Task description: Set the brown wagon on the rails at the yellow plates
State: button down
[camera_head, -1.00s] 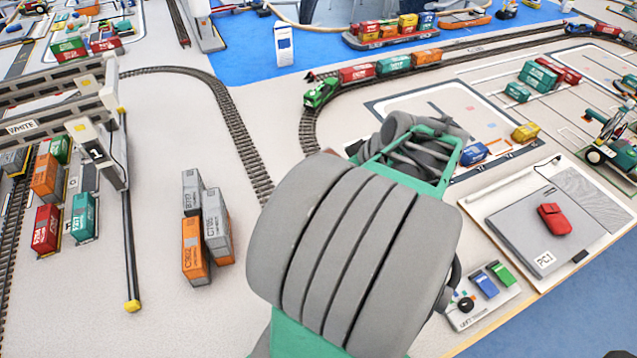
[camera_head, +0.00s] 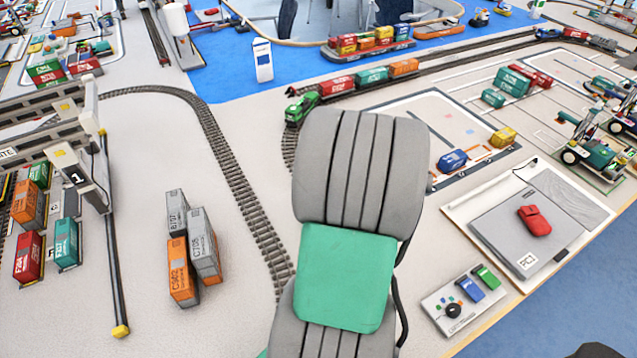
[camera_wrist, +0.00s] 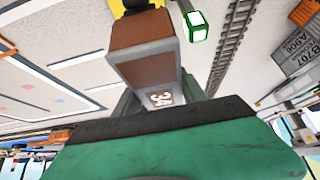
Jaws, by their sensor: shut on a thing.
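The brown wagon (camera_wrist: 142,62) shows in the wrist view as a brown box with a grey side marked with a number. My gripper (camera_wrist: 165,118), with a green body and dark edge, is shut on it and hides its lower part. In the head view my own arm covers the gripper and the wagon. A curved rail track (camera_head: 225,150) runs down the left of my arm; track also shows in the wrist view (camera_wrist: 232,45). I cannot make out the yellow plates.
Grey and orange containers (camera_head: 190,250) stand left of the track. A gantry crane (camera_head: 85,175) with a long black beam is farther left. A green locomotive (camera_head: 301,107) with wagons stands behind my arm. A grey panel with a red block (camera_head: 534,220) lies right.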

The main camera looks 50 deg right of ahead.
jog(key=x, duration=0.2)
jog(key=d+x, duration=0.1)
jog(key=x, duration=0.2)
jog(key=shift+d+f, duration=0.15)
jog(key=shift+d, duration=0.05)
jog(key=f, duration=0.1)
jog(key=f+p, duration=0.1)
jog(key=f, duration=0.1)
jog(key=shift+w+d+f, duration=0.15)
jog(key=shift+w+f, duration=0.1)
jog(key=shift+f, duration=0.1)
jog(key=shift+f, duration=0.2)
jog(key=c, duration=0.7)
grip_release()
jog(key=shift+o, duration=0.2)
jog(key=shift+r, duration=0.1)
